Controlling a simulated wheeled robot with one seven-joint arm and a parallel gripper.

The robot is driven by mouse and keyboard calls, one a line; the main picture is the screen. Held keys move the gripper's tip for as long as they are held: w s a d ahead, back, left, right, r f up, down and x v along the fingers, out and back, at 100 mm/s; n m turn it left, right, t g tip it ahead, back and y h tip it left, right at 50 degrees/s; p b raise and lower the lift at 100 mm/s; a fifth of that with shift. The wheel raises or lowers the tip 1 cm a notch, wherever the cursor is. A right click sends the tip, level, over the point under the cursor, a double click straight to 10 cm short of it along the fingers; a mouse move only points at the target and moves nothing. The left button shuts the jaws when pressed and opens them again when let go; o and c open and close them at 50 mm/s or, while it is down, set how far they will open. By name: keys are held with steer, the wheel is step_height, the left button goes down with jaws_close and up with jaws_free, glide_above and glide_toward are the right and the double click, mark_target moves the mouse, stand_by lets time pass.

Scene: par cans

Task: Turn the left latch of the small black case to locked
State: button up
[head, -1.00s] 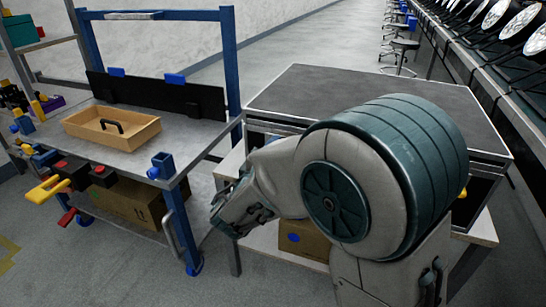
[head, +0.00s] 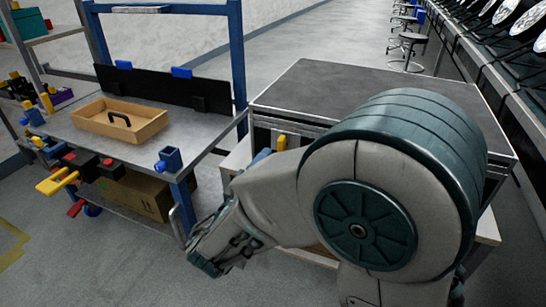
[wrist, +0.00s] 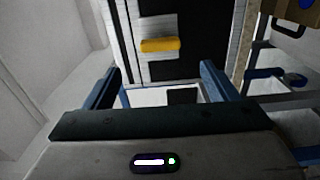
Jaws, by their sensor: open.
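The black case (head: 385,88), with a dark top and pale metal edges, stands on a low pale table to the right of the workbench. A yellow latch (head: 281,142) shows on its front at the left. In the wrist view the yellow latch (wrist: 160,45) lies crosswise on a dark panel beside a pale metal strip. My gripper (wrist: 160,75) is open and empty. Its two blue-grey fingers are spread to either side of the latch in that picture, apart from it. In the head view my arm covers much of the case front, and its right part is hidden.
The workbench (head: 195,127) with blue posts stands on the left, holding a wooden tray (head: 120,121) with a black handle. A cardboard box (head: 140,193) is on its lower shelf. Stools (head: 407,50) stand behind the case. Floor is clear at the lower left.

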steer(key=shift+v, duration=2.25)
